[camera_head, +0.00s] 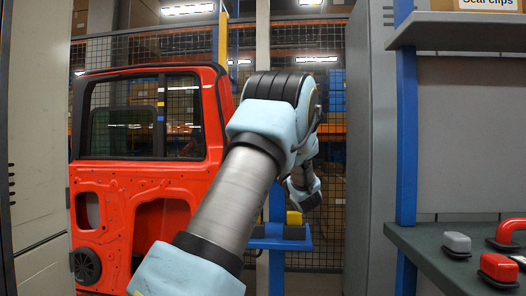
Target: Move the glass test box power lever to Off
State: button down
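I cannot pick out a glass test box or its power lever with certainty in the head view. A small blue stand (272,243) stands beyond my arm, with a yellow piece (294,217) and a dark block (294,232) on it; what these are is too small to tell. My arm reaches up and forward across the middle, bends at the elbow and drops toward that stand. Its far end hangs above the stand, and no gripper fingers can be made out. My arm hides part of the stand and of the area behind it.
A red car door (145,215) stands at the left. A grey cabinet (371,160) is right of centre. A bench (425,250) at the right bears a grey item (457,243), a red item (498,269) and a red handle (508,232). Mesh fencing (335,230) closes the back.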

jog(key=shift+w+d+f+h, duration=0.1)
jog(key=shift+w+f+h, duration=0.05)
jog(key=shift+f+h, duration=0.15)
jog(key=c, duration=0.6)
grip_release()
jog(key=shift+o, duration=0.7)
jog(key=shift+r, duration=0.15)
jog(key=b+v, duration=0.1)
jog(key=v, duration=0.9)
jog(key=shift+d+f, duration=0.15)
jog(key=shift+f, duration=0.2)
